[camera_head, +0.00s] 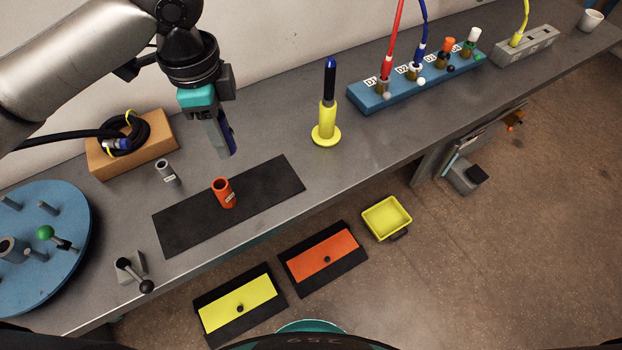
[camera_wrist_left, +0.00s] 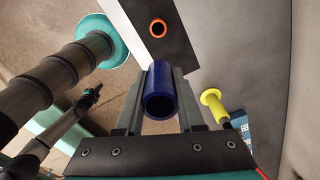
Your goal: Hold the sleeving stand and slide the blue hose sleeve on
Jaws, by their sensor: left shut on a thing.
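My left gripper (camera_head: 222,145) is shut on the blue hose sleeve (camera_head: 231,134), above the bench at the back edge of the black mat. In the left wrist view the blue sleeve (camera_wrist_left: 160,88) sits between the two fingers, its open end toward the camera. The sleeving stand (camera_head: 327,118) is yellow with a round base and a dark blue tip. It stands upright on the bench, right of the gripper and apart from it. It also shows in the left wrist view (camera_wrist_left: 213,103).
An orange sleeve (camera_head: 224,193) stands on the black mat (camera_head: 270,184); a grey sleeve (camera_head: 166,172) is left of it. A blue rack (camera_head: 400,93) with hoses is right of the stand. A cardboard-coloured block (camera_head: 158,147) and a blue turntable (camera_head: 60,205) are at left.

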